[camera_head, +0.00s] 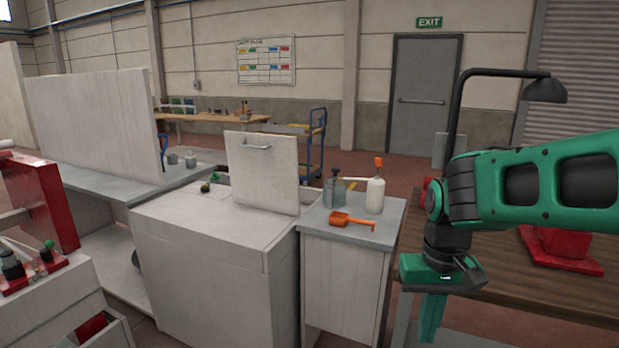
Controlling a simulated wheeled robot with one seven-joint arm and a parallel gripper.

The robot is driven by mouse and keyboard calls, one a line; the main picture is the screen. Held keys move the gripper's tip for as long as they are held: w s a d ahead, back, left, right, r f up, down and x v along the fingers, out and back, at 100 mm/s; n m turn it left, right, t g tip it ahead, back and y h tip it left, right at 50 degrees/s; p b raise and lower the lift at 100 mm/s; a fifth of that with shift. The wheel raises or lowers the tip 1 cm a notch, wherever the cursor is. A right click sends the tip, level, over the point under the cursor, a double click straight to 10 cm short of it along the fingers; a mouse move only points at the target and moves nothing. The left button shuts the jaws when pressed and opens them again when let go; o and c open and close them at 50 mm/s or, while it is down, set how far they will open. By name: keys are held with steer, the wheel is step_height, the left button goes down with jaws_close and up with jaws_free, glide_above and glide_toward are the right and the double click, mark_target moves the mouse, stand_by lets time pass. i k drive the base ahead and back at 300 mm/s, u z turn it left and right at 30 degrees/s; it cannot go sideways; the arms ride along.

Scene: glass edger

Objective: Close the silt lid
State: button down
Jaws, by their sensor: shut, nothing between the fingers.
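A pale lid (263,178) with a metal bar handle (256,147) near its top edge stands upright on the white cabinet (205,262). I take it to be the silt lid, and it is open. Its lower edge meets the cabinet top near the right side. The opening behind it is mostly hidden. My gripper (431,318) hangs fingers down at the right, apart from the lid and handle. It is shut and empty, in front of the wooden table.
A side cabinet (345,275) right of the lid holds an orange scoop (351,221), a white bottle (375,195) and a grey bottle (334,190). A black lamp (500,73) rises behind my arm. A tall pale panel (95,120) stands at left, near a red machine part (42,200).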

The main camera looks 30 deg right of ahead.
mark_target(263, 168)
steer(key=z, duration=0.2)
steer(key=k, duration=1.2)
steer(key=z, duration=0.4)
steer(key=i, duration=2.1)
steer(key=u, duration=0.75)
